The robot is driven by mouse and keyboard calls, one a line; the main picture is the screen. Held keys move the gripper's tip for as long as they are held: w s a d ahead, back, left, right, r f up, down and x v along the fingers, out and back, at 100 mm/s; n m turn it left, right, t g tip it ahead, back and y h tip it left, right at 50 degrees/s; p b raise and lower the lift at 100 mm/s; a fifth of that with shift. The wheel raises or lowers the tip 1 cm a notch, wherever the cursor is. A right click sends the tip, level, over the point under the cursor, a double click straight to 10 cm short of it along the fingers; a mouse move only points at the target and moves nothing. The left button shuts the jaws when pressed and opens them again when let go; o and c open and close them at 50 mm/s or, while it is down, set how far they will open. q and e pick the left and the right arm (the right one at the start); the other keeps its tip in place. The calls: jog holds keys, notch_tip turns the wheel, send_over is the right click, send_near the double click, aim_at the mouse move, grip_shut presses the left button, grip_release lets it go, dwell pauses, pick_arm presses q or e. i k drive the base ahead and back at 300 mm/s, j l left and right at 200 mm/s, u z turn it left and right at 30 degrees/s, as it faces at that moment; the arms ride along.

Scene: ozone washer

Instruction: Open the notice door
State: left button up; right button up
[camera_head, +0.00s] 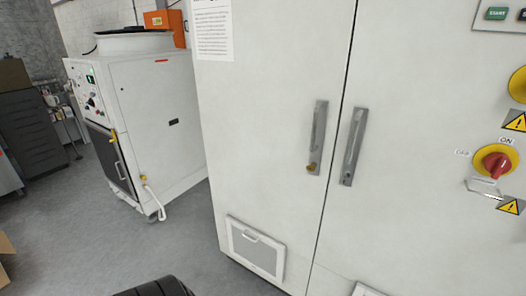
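The notice door (265,110) is the left of two tall white doors on a large cabinet. A printed notice sheet (212,28) is on its upper left part. The door looks shut, with a thin dark seam between it and the right door (410,140). Its long grey handle (318,138) is upright near the seam, with a small brass-coloured part (312,167) at its lower end. Neither of my grippers is in view.
The right door has its own grey handle (352,147) and a red rotary switch (497,162). A vent panel (256,250) is low on the notice door. A white machine (155,125) stands to the left. Grey floor (130,245) is clear between.

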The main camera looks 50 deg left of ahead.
aim_at(271, 76)
jog(key=u, duration=1.75)
